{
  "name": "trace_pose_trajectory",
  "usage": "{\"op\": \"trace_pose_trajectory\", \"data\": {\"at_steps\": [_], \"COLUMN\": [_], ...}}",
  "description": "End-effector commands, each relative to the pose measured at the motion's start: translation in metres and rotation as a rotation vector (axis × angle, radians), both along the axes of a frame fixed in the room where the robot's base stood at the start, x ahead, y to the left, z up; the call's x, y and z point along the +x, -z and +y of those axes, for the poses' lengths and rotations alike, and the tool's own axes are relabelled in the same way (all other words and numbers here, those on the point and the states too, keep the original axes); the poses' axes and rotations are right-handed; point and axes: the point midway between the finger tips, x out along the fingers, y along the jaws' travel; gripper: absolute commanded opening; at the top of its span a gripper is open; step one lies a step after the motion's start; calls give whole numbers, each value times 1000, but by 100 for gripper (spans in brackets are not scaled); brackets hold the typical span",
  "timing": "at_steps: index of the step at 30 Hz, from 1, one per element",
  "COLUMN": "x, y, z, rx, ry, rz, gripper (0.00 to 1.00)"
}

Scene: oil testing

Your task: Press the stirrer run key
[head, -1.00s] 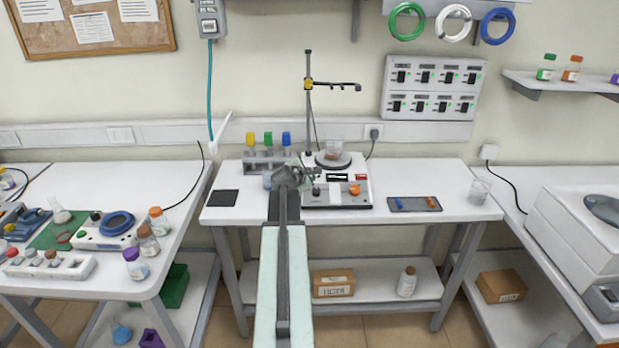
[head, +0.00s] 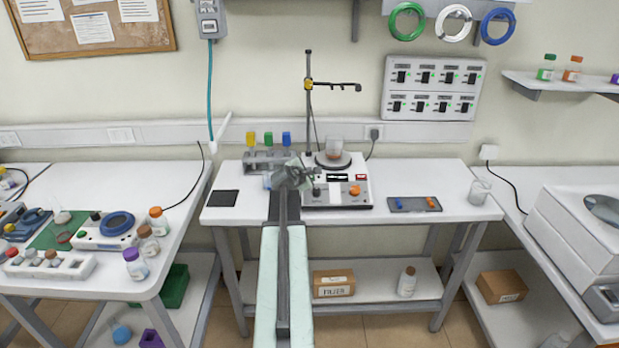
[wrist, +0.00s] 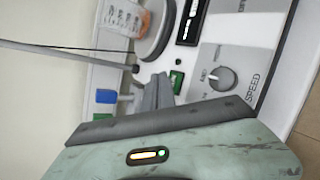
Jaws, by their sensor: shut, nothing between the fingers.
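The stirrer (head: 337,199) is a white unit with a dark front edge on the middle bench. A beaker (head: 334,147) stands on its round plate. My gripper (head: 306,178) is shut and empty at the stirrer's left side. In the wrist view the grey fingers of my gripper (wrist: 161,84) end just left of the green key. I cannot tell whether they touch it.
A stand rod (head: 308,105) with a clamp rises behind the stirrer.

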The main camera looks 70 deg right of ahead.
Motion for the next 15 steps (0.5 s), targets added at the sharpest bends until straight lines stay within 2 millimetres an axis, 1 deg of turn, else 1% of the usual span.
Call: {"op": "trace_pose_trajectory", "data": {"at_steps": [9, 15], "x": [0, 0], "y": [0, 7], "z": [0, -2], "rx": [0, 0], "ry": [0, 0], "rz": [0, 0], "gripper": [0, 0]}}
